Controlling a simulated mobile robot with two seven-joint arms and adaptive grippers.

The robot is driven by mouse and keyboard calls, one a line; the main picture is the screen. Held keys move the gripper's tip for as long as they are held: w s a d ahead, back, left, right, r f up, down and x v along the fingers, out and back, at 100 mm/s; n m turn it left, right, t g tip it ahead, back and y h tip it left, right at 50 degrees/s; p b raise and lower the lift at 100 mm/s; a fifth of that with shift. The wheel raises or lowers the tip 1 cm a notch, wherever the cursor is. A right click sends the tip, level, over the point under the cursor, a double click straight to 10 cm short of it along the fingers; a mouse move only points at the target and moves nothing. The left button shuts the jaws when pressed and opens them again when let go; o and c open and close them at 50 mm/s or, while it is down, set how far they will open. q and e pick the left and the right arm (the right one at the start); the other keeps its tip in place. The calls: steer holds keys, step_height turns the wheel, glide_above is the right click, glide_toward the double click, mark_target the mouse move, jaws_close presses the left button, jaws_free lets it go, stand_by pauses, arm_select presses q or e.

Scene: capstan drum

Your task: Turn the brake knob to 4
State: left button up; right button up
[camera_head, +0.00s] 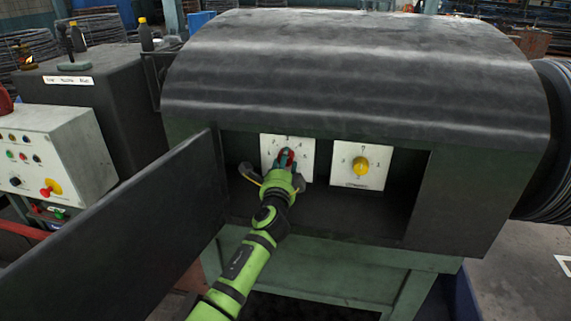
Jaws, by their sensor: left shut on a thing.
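A red knob (288,155) sits on a white dial plate (304,146) in the left part of a recess in the dark machine. My left gripper (285,163) reaches in from below and is shut on the red knob. It hides most of the knob and the lower part of the plate, so I cannot tell which number the knob points to. A yellow knob (361,165) sits on a second white plate (375,152) to the right, apart from my gripper. The plates' markings are too small to read surely. My right gripper is not in view.
An open dark door (130,225) stands out on the left of the recess, close to my left arm. A grey control box (60,150) with several buttons stands at far left. The recess floor (340,210) is clear below the yellow knob.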

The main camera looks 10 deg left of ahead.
arm_select(q)
steer(key=shift+a+m, duration=0.3)
steer(key=shift+m, duration=0.2)
steer(key=shift+r, duration=0.1)
steer(key=o, duration=1.2)
steer(key=shift+a, duration=0.1)
steer(key=shift+c, duration=0.2)
steer(key=s+f, duration=0.1)
steer(key=s, duration=1.1)
steer(key=shift+d, duration=0.45)
